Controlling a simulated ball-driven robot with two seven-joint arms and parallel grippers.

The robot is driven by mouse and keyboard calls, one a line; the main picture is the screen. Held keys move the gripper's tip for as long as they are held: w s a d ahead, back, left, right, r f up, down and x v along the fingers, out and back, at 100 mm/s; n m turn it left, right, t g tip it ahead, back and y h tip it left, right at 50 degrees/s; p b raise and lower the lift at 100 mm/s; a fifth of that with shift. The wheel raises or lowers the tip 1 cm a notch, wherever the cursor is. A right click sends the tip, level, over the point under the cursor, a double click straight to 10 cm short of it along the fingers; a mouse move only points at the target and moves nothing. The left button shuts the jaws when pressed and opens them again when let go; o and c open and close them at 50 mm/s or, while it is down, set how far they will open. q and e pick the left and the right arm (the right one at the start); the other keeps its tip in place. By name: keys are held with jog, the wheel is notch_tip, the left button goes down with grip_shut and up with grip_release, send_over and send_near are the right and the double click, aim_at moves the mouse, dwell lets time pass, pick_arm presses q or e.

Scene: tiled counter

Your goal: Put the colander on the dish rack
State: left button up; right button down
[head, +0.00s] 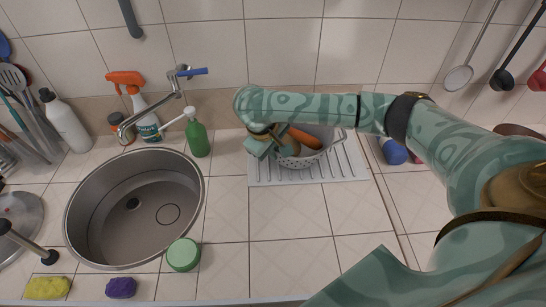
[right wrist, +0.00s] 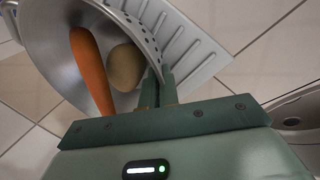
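The grey metal colander (head: 306,157) is on or just above the white ribbed dish rack (head: 345,174) against the back wall. A carrot (head: 304,138) and a round brown potato-like item lie in it. My right gripper (head: 268,142) is at the colander's left side, its fingers partly hidden by my arm. In the right wrist view the gripper (right wrist: 158,92) has its fingers closed together at the perforated rim of the colander (right wrist: 140,25), with the carrot (right wrist: 90,70) and the potato-like item (right wrist: 126,65) inside. The dish rack (right wrist: 200,50) shows beneath. My left gripper is not in view.
A round steel sink (head: 135,215) with a faucet (head: 165,98) is at left. A green soap bottle (head: 197,138) stands between sink and rack. A green round container (head: 184,254) sits in front. The tiles in front of the rack are clear.

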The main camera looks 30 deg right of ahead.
jog(key=shift+w+f, duration=0.1)
jog(key=shift+f, duration=0.5)
jog(key=shift+r, duration=0.2)
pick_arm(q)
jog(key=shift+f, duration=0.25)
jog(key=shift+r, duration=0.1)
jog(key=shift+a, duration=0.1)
pick_arm(e)
jog(key=c, duration=1.7)
grip_release()
jog(key=shift+f, duration=0.15)
